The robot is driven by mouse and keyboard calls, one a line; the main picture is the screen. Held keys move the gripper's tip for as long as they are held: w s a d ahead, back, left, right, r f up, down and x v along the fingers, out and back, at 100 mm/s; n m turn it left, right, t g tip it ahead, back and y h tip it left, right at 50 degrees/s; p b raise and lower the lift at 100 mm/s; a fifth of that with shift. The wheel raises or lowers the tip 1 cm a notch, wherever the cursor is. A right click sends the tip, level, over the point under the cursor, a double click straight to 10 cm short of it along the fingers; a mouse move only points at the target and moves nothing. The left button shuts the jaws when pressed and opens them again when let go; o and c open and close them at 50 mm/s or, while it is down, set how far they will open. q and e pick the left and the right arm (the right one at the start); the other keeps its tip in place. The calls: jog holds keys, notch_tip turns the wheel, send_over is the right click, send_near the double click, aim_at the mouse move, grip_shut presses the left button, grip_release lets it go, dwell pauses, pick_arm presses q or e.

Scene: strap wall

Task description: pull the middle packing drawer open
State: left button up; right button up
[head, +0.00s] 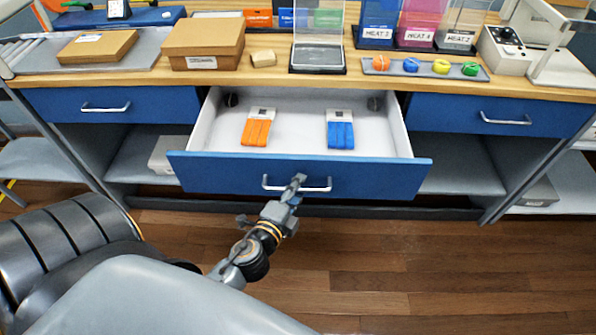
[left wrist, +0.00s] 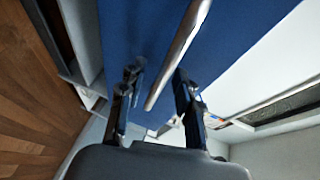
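The middle packing drawer (head: 225,175) stands pulled out from under the wooden worktop, and its white inside shows in the head view. Its silver bar handle (head: 319,189) is on the blue front. My left gripper (head: 297,184) is at the middle of this handle. In the left wrist view my left gripper (left wrist: 157,78) has its two fingers spread apart, one on each side of the handle (left wrist: 182,42), with a visible gap on the left side. An orange strap bundle (head: 257,128) and a blue strap bundle (head: 340,130) lie in the drawer. My right gripper is not in view.
Shut blue drawers flank it, one on the left (head: 65,104) and one on the right (head: 460,115). The worktop above holds cardboard boxes (head: 208,45), a clear case (head: 318,55) and a tray of coloured rolls (head: 408,77). The wooden floor (head: 400,270) in front is clear at right.

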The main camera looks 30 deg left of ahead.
pick_arm(q)
jog(key=v, duration=0.7)
dwell(0.4)
jog(key=s+d+f+n+g+h, duration=0.1)
jog(key=s+f+n+g, duration=0.15)
jog(key=f, duration=0.75)
jog(key=s+d+f+n+g, duration=0.2)
jog(key=s+f, duration=0.1)
jog(key=f, duration=0.7)
jog(key=s+d+f+n+g+h, duration=0.1)
jog(key=s+f+n+g, duration=0.15)
jog(key=f, duration=0.85)
jog(key=s+f+n+g, duration=0.3)
jog(key=s+f, duration=0.5)
jog(key=s, duration=0.3)
jog(key=s+a+f+n+g, duration=0.1)
jog(key=s+f+n+g, duration=0.2)
jog(key=s+f, duration=0.5)
jog(key=s+g, duration=0.1)
jog(key=s, duration=0.1)
jog(key=shift+s+a+g, duration=0.25)
jog(key=shift+s+g, duration=0.05)
jog(key=shift+s, duration=0.05)
